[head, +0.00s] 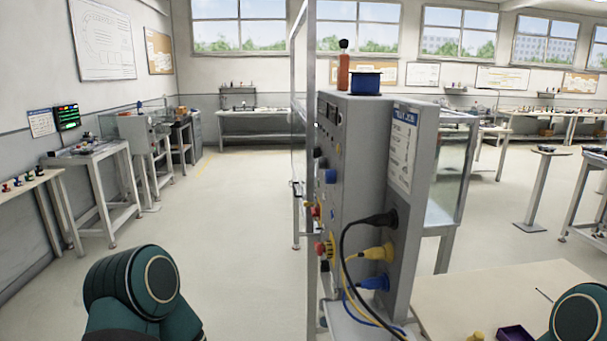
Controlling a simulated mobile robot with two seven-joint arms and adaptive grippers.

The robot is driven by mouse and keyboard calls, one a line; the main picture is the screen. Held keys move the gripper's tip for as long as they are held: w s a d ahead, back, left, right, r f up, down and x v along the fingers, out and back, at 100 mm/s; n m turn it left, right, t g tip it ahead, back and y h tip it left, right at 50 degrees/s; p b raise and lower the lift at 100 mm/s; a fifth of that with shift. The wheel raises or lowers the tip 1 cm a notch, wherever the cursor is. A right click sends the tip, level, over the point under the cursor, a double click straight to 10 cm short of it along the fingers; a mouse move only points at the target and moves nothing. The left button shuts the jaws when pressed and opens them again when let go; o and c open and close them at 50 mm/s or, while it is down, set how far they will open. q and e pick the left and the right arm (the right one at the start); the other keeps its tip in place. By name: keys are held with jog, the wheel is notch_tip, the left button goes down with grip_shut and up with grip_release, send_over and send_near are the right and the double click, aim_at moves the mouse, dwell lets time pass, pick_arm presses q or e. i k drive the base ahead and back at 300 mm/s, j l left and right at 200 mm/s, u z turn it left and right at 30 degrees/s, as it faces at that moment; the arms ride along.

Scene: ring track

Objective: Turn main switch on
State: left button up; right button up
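A grey control cabinet (355,150) stands in the middle of the view. Its panel, facing left, is seen at a steep angle. On it are dark knobs, a blue part (329,176), a red and yellow knob (314,211) and a second red and yellow knob (321,248) lower down. I cannot tell which of these is the main switch, or its position. Neither gripper shows; only teal links of my own arms are at the bottom left and bottom right.
Black, yellow (379,252) and blue (374,284) plugs with cables stick out of the cabinet's near side. A red bottle (343,70) and a blue spool (366,83) stand on top. A pale table (500,290) is at right. Floor left of the cabinet is clear.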

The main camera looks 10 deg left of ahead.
aim_at(316, 211)
jog(key=i+j, duration=0.15)
jog(key=j, duration=0.2)
jog(key=i+j, duration=0.1)
jog(key=j, duration=0.25)
jog(key=k+z, duration=0.15)
jog(key=k, duration=0.5)
jog(key=z, duration=1.45)
jog(key=j+z, duration=0.1)
jog(key=j, duration=0.35)
jog(key=i+j+z, duration=0.1)
jog(key=j, duration=1)
jog(key=i+j, duration=0.15)
jog(key=j, duration=1.15)
jog(key=i, duration=0.05)
